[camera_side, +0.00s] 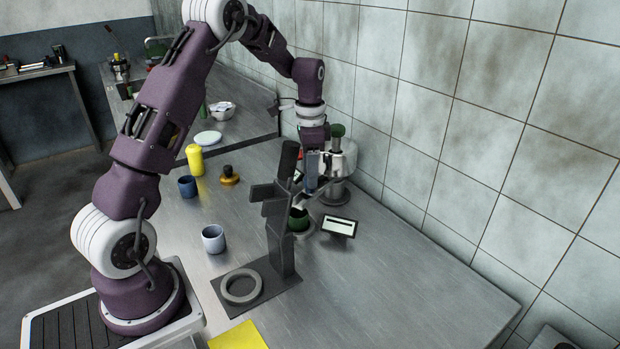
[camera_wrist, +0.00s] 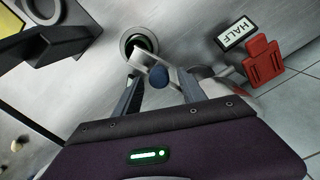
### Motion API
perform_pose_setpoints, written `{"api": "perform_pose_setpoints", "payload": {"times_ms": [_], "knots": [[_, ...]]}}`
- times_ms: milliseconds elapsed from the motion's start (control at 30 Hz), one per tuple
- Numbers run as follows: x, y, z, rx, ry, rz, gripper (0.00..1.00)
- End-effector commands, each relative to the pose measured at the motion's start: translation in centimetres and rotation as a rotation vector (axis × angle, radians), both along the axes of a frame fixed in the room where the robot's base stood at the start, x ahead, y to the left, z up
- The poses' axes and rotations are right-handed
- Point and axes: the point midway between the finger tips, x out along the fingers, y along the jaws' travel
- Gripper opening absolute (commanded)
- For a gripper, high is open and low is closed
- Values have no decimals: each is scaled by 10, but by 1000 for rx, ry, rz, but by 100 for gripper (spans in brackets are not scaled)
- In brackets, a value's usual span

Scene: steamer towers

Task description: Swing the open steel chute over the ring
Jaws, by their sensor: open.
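My gripper (camera_side: 312,182) is open and points down beside a dark post. In the wrist view its fingers (camera_wrist: 160,80) stand on either side of a blue knob (camera_wrist: 158,77); I cannot tell whether they touch it. A grey steel piece that looks like the chute (camera_wrist: 143,62) shows at the knob and runs partly behind the right finger. It lies close to a dark green cup (camera_wrist: 139,44), which also shows in the side view (camera_side: 299,221). A grey ring (camera_side: 240,287) lies on the dark base plate, away from my gripper; it shows partly in the wrist view (camera_wrist: 42,8).
The dark post (camera_side: 281,240) rises from the base plate, close to my gripper. A HALF sign (camera_wrist: 236,30) and a red bracket (camera_wrist: 262,62) are to the right in the wrist view. A steel vessel (camera_side: 345,160) stands near the tiled wall. A blue-grey cup (camera_side: 214,239) stands left of the post.

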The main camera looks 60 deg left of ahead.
Motion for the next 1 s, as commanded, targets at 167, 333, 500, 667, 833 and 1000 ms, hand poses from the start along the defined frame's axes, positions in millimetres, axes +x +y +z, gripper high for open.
{"api": "perform_pose_setpoints", "payload": {"times_ms": [167,333,500,667,833,1000], "knots": [[1,1,36,3,-4,0,48],[0,0,47,1,0,0,48],[0,0,47,0,0,0,48],[0,0,47,0,0,0,48],[-5,-31,83,12,-66,13,48],[-65,-136,176,33,-289,56,48]]}}
